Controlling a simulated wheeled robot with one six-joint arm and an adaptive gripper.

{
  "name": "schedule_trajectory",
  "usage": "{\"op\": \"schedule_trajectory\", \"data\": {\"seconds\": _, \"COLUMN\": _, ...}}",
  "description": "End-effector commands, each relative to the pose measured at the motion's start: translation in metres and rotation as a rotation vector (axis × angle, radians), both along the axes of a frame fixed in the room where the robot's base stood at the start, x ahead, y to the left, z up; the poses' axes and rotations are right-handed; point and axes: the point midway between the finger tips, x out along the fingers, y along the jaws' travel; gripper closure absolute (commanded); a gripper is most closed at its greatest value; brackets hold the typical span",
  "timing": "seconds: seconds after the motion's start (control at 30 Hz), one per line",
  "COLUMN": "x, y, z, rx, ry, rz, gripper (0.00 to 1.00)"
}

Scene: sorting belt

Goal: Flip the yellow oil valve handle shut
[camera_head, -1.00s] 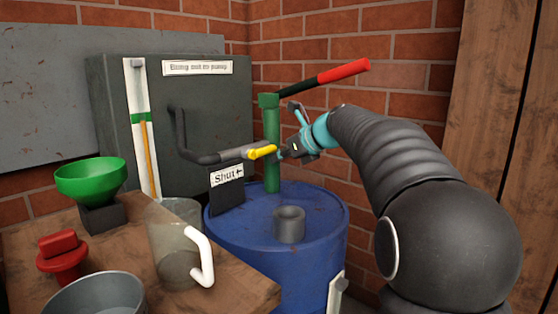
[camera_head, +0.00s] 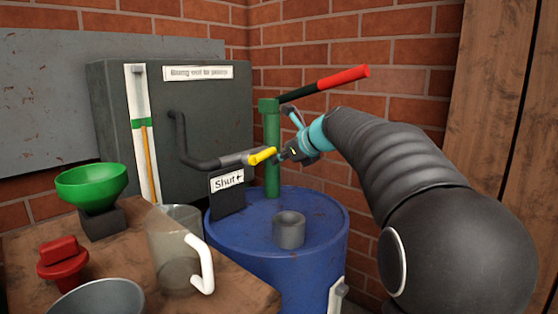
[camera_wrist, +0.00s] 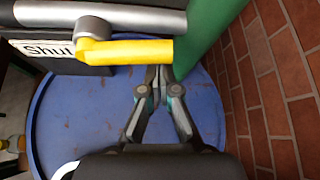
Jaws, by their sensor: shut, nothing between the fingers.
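The yellow valve handle (camera_head: 263,156) sits at the end of a dark pipe with a grey fitting, above the blue drum. It points right, towards the green pump post. In the wrist view the handle (camera_wrist: 130,52) runs level from the fitting, its right end by the green post. My gripper (camera_head: 283,156) is shut and empty, just right of the handle's tip. In the wrist view my gripper's fingertips (camera_wrist: 158,78) lie just below the handle's right end. I cannot tell whether they touch it.
The green pump post (camera_head: 272,150) stands close to my gripper, with a red-tipped lever (camera_head: 342,74) above. A grey collar (camera_head: 289,230) rises from the blue drum (camera_head: 245,245). A clear jug (camera_head: 174,255) and green funnel (camera_head: 91,187) stand on the bench at left.

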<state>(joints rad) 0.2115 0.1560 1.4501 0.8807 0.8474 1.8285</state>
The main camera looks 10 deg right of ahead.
Motion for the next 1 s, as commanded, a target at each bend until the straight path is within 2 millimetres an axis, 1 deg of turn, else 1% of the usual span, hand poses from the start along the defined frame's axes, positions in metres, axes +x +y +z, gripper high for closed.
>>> {"op": "schedule_trajectory", "data": {"seconds": 0.03, "x": -0.001, "y": 0.002, "z": 0.005, "rx": -0.025, "ry": -0.022, "rz": 0.002, "gripper": 1.00}}
{"op": "schedule_trajectory", "data": {"seconds": 0.53, "x": -0.005, "y": 0.007, "z": 0.030, "rx": -0.398, "ry": -0.294, "rz": 0.002, "gripper": 1.00}}
{"op": "schedule_trajectory", "data": {"seconds": 1.0, "x": -0.015, "y": 0.021, "z": 0.051, "rx": -0.742, "ry": -0.544, "rz": 0.002, "gripper": 1.00}}
